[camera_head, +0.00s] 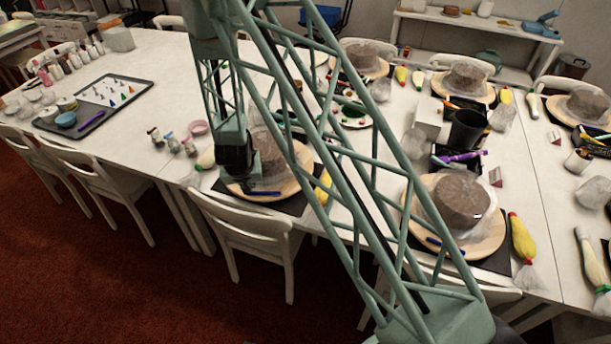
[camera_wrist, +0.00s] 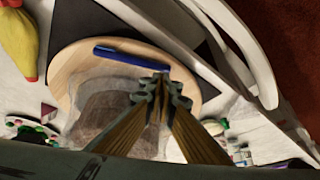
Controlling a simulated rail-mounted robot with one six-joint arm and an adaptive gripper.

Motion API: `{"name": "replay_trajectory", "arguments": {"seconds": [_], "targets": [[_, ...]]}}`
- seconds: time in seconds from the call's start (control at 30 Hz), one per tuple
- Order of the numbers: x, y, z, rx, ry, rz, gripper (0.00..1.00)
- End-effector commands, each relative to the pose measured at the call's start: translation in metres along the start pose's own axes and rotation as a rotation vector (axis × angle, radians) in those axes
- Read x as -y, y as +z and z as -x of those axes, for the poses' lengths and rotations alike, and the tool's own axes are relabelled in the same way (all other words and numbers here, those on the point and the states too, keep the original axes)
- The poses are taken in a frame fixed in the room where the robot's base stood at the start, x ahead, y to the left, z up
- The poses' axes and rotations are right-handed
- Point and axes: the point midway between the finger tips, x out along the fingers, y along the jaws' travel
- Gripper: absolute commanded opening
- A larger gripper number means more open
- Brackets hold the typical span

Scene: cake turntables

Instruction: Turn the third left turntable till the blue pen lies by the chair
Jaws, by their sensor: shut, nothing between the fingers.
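The wooden turntable (camera_head: 293,186) under my arm sits on a dark mat and bears a brown cake under clear wrap; its disc also shows in the wrist view (camera_wrist: 72,65). The blue pen (camera_head: 264,193) lies on the disc near its front edge, on the side towards the white chair (camera_head: 250,222). In the wrist view the pen (camera_wrist: 125,56) lies along the rim, and the chair (camera_wrist: 250,60) is at upper right. My gripper (camera_wrist: 160,84) is shut and empty, its tips over the disc close to one end of the pen. My arm hides part of the cake in the head view.
Another turntable (camera_head: 488,238) with a cake and a blue pen is further right. A grey tray (camera_head: 113,101) lies at the far left.

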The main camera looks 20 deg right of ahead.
Motion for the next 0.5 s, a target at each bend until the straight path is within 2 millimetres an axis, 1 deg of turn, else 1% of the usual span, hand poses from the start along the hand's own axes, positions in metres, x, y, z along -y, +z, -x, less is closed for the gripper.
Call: {"name": "replay_trajectory", "arguments": {"seconds": [0.5], "targets": [[-0.037, 0.022, 0.008, -0.001, 0.000, 0.000, 0.00]]}}
